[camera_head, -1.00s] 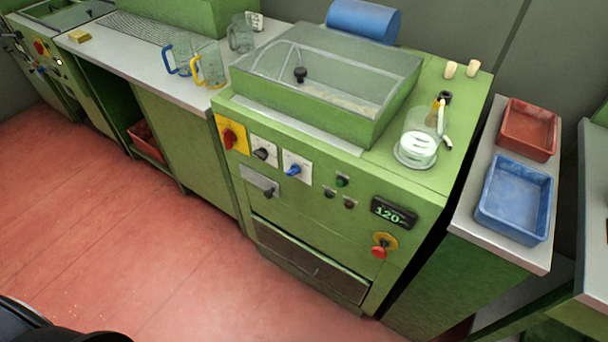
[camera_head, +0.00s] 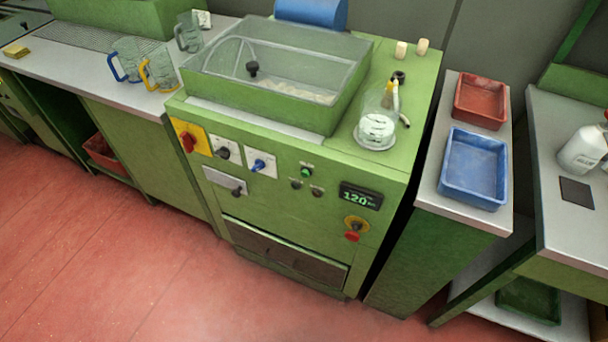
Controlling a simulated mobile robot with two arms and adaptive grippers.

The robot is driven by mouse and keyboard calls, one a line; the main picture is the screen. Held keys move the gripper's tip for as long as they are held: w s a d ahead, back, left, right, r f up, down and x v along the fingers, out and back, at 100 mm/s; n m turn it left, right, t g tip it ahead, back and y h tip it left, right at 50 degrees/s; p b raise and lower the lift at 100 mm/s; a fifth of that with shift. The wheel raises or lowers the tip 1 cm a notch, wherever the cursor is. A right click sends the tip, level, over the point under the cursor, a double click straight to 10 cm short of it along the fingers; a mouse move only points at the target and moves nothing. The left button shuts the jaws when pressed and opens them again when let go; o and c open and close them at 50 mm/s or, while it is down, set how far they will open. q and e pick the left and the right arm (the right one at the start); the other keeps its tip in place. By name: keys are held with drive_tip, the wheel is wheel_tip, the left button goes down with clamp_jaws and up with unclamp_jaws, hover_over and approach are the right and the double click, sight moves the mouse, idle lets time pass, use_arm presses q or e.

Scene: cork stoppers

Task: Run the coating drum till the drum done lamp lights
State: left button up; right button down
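The green coating drum machine (camera_head: 330,230) stands in the middle of the head view. Its clear lid (camera_head: 280,60) is closed over a drum with pale stoppers (camera_head: 300,92) inside. The front panel has a red switch on a yellow plate (camera_head: 189,140), a black knob (camera_head: 223,153), a blue knob (camera_head: 259,165), and a green button or lamp (camera_head: 306,171) with two dark ones below it. I cannot tell which is the done lamp. The display (camera_head: 360,197) reads 120. A red stop button (camera_head: 352,237) sits below it. Neither gripper is in view.
A glass flask (camera_head: 378,128) and two corks (camera_head: 411,49) stand on the machine top. Blue-handled (camera_head: 125,58) and yellow-handled (camera_head: 158,70) jugs stand on the left counter. Red (camera_head: 481,100) and blue (camera_head: 474,168) trays lie on the right bench. The red floor in front is clear.

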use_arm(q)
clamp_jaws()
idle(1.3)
